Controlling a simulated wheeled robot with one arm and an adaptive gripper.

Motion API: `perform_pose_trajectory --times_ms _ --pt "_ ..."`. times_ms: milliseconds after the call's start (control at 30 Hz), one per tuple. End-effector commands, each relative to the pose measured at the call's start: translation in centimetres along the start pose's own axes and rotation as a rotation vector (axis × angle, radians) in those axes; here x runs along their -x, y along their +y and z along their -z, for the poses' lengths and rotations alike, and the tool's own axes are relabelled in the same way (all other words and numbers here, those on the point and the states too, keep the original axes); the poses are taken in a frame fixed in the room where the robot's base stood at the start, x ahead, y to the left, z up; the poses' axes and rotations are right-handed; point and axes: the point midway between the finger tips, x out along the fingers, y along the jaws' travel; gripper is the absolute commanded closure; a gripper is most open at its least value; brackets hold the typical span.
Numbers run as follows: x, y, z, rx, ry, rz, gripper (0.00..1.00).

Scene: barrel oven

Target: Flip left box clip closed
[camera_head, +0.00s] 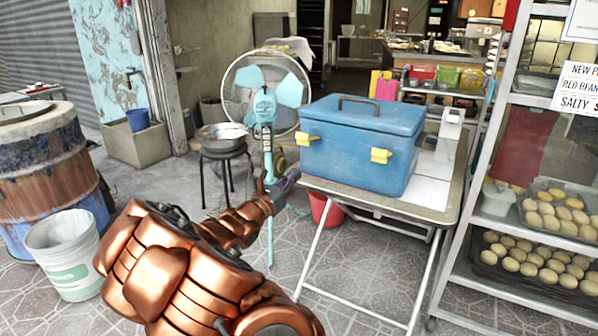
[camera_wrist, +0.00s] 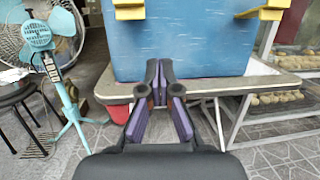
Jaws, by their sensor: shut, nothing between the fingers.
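The blue box (camera_head: 350,150), with a dark lid handle, sits on a folding table (camera_head: 440,212). Its left yellow clip (camera_head: 304,139) and right yellow clip (camera_head: 381,156) stick out from the front face. In the wrist view, the left clip (camera_wrist: 130,9) and right clip (camera_wrist: 262,11) show at the top, the left one cut by the frame edge. My gripper (camera_wrist: 159,70) is shut and empty, its fingertips in front of the box's lower face, below and between the clips. I cannot tell if they touch the box. In the head view, my gripper (camera_head: 290,179) is near the table's left corner.
A teal standing fan (camera_head: 264,105) is left of the table. A red bucket (camera_head: 326,211) is under the table. A rack with trays of buns (camera_head: 530,262) stands close on the right.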

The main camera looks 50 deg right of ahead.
Motion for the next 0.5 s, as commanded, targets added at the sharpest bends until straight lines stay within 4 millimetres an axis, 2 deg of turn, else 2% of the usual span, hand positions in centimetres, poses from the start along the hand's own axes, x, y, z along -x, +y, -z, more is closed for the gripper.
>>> perform_pose_trajectory --times_ms 33,500 --pt "0.3 0.2 1.6 -0.001 -0.021 -0.004 1.0" --pt "2.0 2.0 5.3 -0.041 -0.251 -0.063 1.0"
